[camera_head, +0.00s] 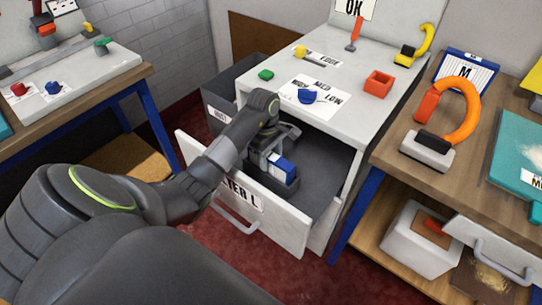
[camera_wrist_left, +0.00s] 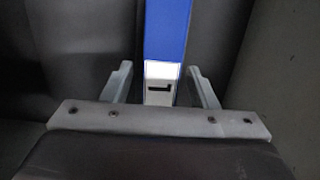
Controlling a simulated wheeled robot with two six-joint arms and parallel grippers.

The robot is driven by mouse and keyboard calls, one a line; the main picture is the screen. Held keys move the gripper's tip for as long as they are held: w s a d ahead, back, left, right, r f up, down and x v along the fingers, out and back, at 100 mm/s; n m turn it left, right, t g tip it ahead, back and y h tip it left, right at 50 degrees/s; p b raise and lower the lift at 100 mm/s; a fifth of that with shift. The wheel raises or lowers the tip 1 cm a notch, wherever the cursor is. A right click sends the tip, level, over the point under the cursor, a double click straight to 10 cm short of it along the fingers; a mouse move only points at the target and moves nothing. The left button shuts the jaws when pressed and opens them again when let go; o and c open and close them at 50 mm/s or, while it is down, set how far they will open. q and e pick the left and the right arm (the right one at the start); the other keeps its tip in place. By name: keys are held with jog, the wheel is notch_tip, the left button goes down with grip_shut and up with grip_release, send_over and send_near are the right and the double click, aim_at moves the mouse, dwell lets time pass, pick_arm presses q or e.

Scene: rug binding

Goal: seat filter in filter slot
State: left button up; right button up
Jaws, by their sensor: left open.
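The filter (camera_head: 283,167) is a blue block with a white part. It stands in a dark grey holder, the filter slot (camera_head: 283,188), inside the open drawer (camera_head: 233,190) with a "FILTER L" type label partly covered by my arm. My left gripper (camera_head: 266,150) is over the drawer right at the filter. In the left wrist view the gripper (camera_wrist_left: 160,72) is open, one finger on each side of the filter (camera_wrist_left: 167,35), with gaps visible beside it. The white part carries a black mark. How deep the filter sits is hidden. My right gripper is not in view.
A dark bin (camera_head: 232,96) stands left of the cabinet. A wooden bench (camera_head: 400,180) with an orange-handled tool (camera_head: 445,115) is at right.

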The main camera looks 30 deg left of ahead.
pick_arm(q)
jog(key=shift+r, duration=0.1)
jog(key=shift+r+p, duration=0.2)
jog(key=shift+p, duration=0.1)
jog(key=r, duration=0.3)
jog(key=r+b, duration=0.1)
jog(key=shift+w+a+r, duration=0.1)
jog(key=shift+a+r, duration=0.3)
notch_tip(320, 180, up, 7)
jog(key=p, duration=0.6)
jog(key=shift+a, duration=0.35)
jog(key=shift+f, duration=0.1)
